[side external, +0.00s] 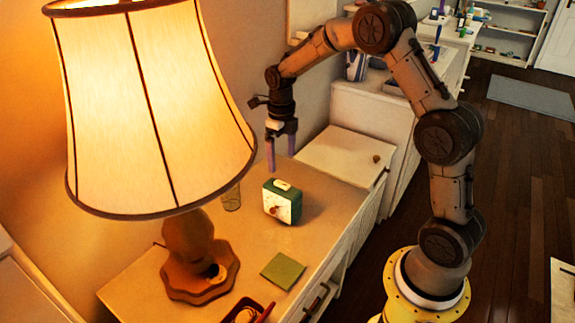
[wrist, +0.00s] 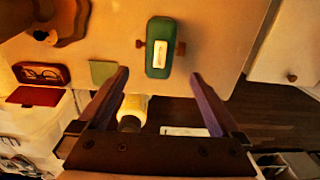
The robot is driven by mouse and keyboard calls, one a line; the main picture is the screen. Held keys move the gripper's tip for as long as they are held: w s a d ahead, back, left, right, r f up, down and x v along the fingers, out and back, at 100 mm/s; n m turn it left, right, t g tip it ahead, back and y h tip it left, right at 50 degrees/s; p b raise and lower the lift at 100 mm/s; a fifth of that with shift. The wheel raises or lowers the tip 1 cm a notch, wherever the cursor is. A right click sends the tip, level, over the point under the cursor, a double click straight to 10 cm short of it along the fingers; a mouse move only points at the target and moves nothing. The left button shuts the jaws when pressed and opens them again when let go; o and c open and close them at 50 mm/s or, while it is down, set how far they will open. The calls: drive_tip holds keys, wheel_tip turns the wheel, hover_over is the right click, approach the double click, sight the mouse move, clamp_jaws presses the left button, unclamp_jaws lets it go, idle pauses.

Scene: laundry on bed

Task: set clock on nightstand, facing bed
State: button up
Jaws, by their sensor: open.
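The clock (side external: 282,201) is a small green box with a pale face and a light handle on top. It stands upright on the wooden-topped nightstand (side external: 330,203), its face turned toward the lower left in the side view. In the wrist view, the clock (wrist: 153,62) is seen from above, with small knobs at its sides. My gripper (side external: 281,158) is open and empty, pointing down above and behind the clock in the side view. In the wrist view, the fingers of my gripper (wrist: 160,76) are spread, with the clock ahead between their lines. I cannot identify the bed.
A lit lamp (side external: 150,105) with a wooden base stands at the left of the top. A glass (side external: 231,197) is behind its shade. A green notepad (side external: 283,270) and a red case with glasses (wrist: 40,74) lie near the front edge. A white cabinet (side external: 343,153) stands beyond.

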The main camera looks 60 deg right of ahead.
drive_tip(key=s+a+r+n+t, duration=0.1)
drive_tip(key=s+a+r+n, duration=0.3)
drive_tip(key=s+r+n, duration=0.3)
drive_tip(key=s+a+r+n+t, duration=0.25)
drive_tip(key=s+r+n, duration=0.35)
drive_tip(key=n, duration=0.4)
drive_tip(key=s+a+r+n+t, duration=0.1)
drive_tip(key=s+a+n, duration=0.1)
drive_tip(key=s+n, duration=0.5)
drive_tip(key=s+a+r+n+t, duration=0.1)
drive_tip(key=s+a+n, duration=0.1)
drive_tip(key=s+n, duration=0.5)
drive_tip(key=n, duration=0.5)
drive_tip(key=shift+s+a, duration=0.3)
drive_tip(key=shift+a, duration=0.1)
